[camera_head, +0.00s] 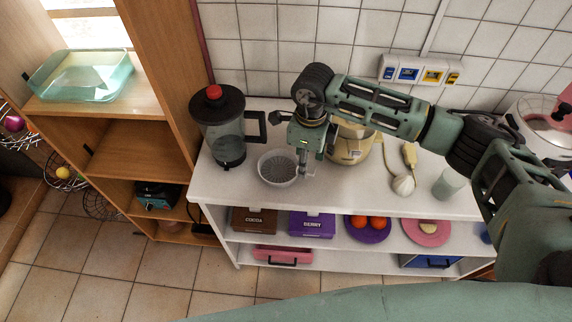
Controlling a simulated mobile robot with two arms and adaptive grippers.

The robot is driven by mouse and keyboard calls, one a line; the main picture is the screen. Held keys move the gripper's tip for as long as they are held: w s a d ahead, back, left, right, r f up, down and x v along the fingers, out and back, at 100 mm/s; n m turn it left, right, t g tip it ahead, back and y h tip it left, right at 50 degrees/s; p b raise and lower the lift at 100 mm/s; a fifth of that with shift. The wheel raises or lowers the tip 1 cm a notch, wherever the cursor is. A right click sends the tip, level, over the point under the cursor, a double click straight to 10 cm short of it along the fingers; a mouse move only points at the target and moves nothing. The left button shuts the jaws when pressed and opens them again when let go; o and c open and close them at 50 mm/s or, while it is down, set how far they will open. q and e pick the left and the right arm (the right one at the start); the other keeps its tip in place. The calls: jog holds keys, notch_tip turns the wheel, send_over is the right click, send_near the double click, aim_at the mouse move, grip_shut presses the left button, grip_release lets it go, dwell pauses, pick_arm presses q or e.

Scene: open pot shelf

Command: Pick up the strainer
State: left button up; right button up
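The strainer (276,169) is a small round, light grey bowl with a perforated inside. It sits near the front edge of the white shelf top (235,190), right of the blender. My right gripper (303,174) comes in from the right and points down at the strainer's right rim. Its fingers look small and close together there. I cannot tell whether they touch the rim or hold it. My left gripper is not in view.
A blender (229,130) with a red knob stands left of the strainer. A cream-coloured appliance (349,148) stands behind my gripper. A garlic bulb (403,185) and a glass (448,184) are to the right. Boxes and plates fill the shelf below.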

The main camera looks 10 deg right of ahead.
jog(key=shift+a+f, duration=0.1)
jog(key=shift+f, duration=1.25)
jog(key=shift+c, duration=0.6)
grip_shut()
